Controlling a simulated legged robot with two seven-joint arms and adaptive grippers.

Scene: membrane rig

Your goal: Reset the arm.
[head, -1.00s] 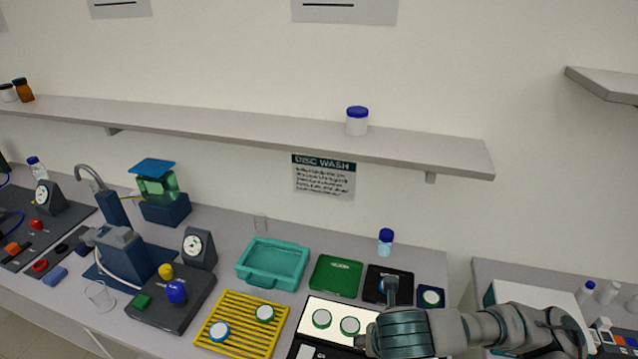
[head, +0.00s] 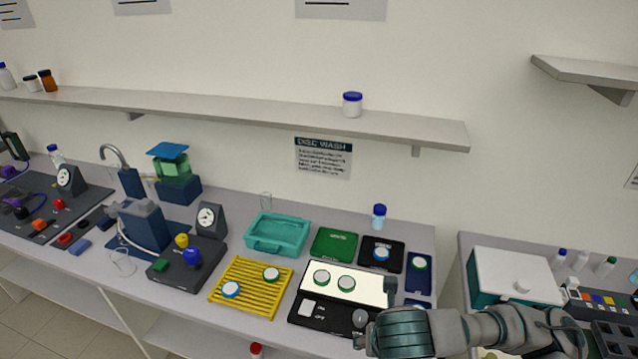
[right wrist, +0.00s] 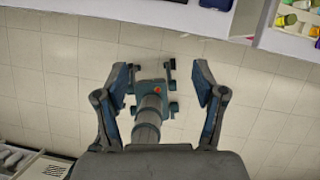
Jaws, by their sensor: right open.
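My right arm (head: 450,330) comes in from the right across the lower right of the head view, in front of the bench edge. Its teal joint (head: 405,333) hides part of the bench front. In the right wrist view my right gripper (right wrist: 162,78) is open, its two fingers wide apart over the tiled floor, with nothing held. A grey cylinder with blue joints (right wrist: 148,115) shows between the fingers; it may be part of my own body. My left gripper cannot be made out in either view.
A black unit with a lit panel (head: 366,285) bears green-rimmed discs. Beside it are a yellow rack (head: 240,299), a teal tray (head: 254,247), a green tray (head: 334,244) and a black tray (head: 397,263). A gap separates the right bench, which bears a white-lidded box (head: 515,277).

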